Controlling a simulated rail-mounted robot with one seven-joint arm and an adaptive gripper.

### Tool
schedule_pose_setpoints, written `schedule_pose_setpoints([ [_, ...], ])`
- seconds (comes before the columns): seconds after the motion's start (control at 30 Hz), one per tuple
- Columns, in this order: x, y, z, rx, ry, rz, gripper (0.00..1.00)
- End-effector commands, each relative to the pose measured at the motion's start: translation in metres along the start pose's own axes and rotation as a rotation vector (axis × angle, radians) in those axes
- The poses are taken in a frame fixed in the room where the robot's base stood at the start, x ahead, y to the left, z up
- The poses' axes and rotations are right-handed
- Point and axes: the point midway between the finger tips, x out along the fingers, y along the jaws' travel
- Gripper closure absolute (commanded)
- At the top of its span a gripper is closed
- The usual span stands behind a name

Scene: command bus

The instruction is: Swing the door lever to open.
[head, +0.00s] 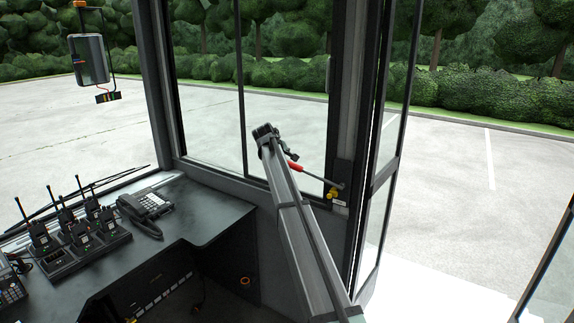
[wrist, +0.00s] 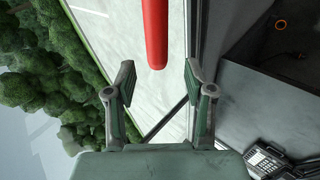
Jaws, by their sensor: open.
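The door lever shows in the head view as a red handle (head: 295,166) on a thin grey rod. The rod runs down and right to a yellow fitting (head: 333,193) on the dark door post. In the wrist view the red handle (wrist: 156,35) hangs from the top edge, and its rounded end lies slightly beyond and between my fingertips. My gripper (wrist: 158,80) is open with nothing between its pads. In the head view my gripper (head: 286,151) is just up and left of the handle's end, partly hidden by my arm. I cannot tell whether they touch.
A dark desk (head: 205,210) at the left holds a phone (head: 147,205) and several radios (head: 80,235) in chargers. Tall windows rise behind the lever. A glass door panel (head: 375,215) stands just right of the post. Clear pavement lies outside.

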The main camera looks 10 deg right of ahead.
Motion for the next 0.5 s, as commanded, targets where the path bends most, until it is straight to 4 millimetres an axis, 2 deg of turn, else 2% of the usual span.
schedule_pose_setpoints([
  [0.1,-0.024,-0.001,0.001,-0.001,0.001,0.0,0.46],
  [0.2,-0.038,-0.002,0.0,-0.001,0.001,0.0,0.46],
  [0.33,-0.05,-0.001,0.001,-0.001,0.0,-0.001,0.46],
  [0.5,-0.055,-0.001,0.0,-0.001,-0.001,-0.001,0.46],
])
